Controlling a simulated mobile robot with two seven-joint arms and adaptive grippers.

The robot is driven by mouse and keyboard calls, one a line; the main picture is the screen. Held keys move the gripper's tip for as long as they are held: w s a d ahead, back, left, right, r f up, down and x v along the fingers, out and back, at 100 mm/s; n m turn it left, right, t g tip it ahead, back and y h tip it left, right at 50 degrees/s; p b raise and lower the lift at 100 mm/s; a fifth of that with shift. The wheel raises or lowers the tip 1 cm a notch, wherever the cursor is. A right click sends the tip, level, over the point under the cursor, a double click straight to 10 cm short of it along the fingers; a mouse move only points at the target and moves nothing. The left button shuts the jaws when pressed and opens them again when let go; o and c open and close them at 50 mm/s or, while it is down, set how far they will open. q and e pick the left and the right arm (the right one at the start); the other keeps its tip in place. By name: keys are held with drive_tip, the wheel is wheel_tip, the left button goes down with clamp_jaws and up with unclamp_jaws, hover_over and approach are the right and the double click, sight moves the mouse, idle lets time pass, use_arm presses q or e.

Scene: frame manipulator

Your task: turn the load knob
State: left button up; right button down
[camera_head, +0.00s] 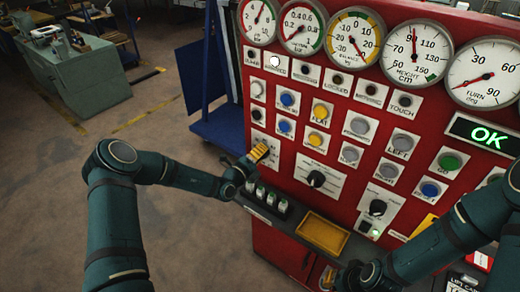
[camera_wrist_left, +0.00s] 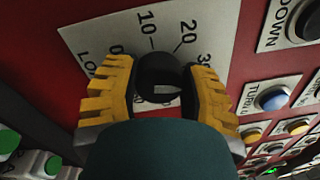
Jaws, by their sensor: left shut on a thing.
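The load knob (camera_wrist_left: 160,73) is a black round knob on a light scale plate (camera_wrist_left: 88,38) lettered "LO…", with marks 0, 10, 20 and 30. In the left wrist view my left gripper's yellow ribbed fingers stand on both sides of the knob, shut on it. In the head view my left gripper (camera_head: 258,153) is at the left edge of the red panel and hides the knob. My right gripper (camera_head: 329,277) is low at the bottom edge, in front of the panel's base; its fingers are too small and dark to read.
The red panel (camera_head: 285,150) carries several gauges (camera_head: 356,37), buttons, and other black knobs (camera_head: 316,179). A green "OK" display (camera_head: 486,136) is lit at the right. A blue frame (camera_head: 215,75) stands left of the panel.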

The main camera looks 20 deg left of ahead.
use_arm(q)
drive_tip(key=n+p, duration=0.1)
drive_tip(key=n, duration=0.2)
drive_tip(key=n+p, duration=0.1)
drive_tip(key=n, duration=0.2)
drive_tip(key=shift+n+y+p, duration=0.3)
drive_tip(key=shift+n+p, duration=0.1)
drive_tip(key=n, duration=0.2)
drive_tip(key=n+p, duration=0.1)
drive_tip(key=n, duration=0.2)
drive_tip(key=shift+d+f, duration=0.1)
drive_tip(key=shift+f, duration=0.1)
drive_tip(key=o, duration=1.2)
drive_tip(key=v, duration=1.2)
